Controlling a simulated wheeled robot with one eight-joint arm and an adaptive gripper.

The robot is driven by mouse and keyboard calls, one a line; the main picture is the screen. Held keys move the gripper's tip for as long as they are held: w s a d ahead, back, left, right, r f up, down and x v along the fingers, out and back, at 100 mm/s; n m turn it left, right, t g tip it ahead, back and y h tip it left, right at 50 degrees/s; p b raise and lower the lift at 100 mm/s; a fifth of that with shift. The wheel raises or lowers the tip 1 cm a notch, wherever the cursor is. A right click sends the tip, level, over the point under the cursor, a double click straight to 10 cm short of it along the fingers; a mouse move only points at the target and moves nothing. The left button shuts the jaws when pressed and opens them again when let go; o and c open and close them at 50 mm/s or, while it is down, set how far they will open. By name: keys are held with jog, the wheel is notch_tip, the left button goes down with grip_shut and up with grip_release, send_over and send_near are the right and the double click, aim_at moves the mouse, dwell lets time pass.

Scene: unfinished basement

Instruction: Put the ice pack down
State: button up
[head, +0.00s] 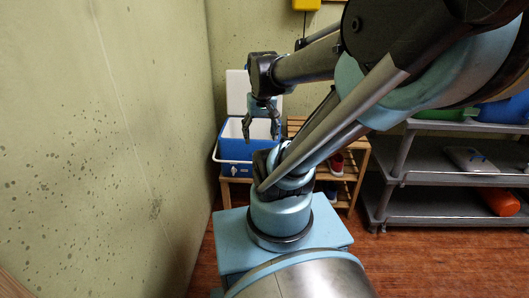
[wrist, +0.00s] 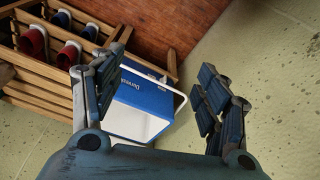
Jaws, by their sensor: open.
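My gripper (head: 260,130) hangs fingers-down over the blue cooler (head: 236,171) in the head view. In the wrist view its fingers (wrist: 163,65) are spread wide, with nothing held between them. The cooler (wrist: 145,96) shows between and beyond the fingers there, with blue walls, a white inside and a white handle. Its white lid stands up open at the back in the head view. I cannot make out an ice pack in either view. Part of the cooler's inside is hidden by my gripper.
The cooler stands on a slatted wooden rack (head: 352,158) with shoes on its lower shelves. A speckled wall (head: 110,150) is close on the left. A grey shelf cart (head: 440,208) on the right holds a pale flat object (head: 472,159) and an orange item (head: 501,202).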

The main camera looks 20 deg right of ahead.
jog(key=s+f, duration=0.3)
jog(key=s, duration=0.3)
jog(key=shift+f, duration=0.35)
jog(key=shift+s, duration=0.1)
jog(key=shift+d, duration=0.1)
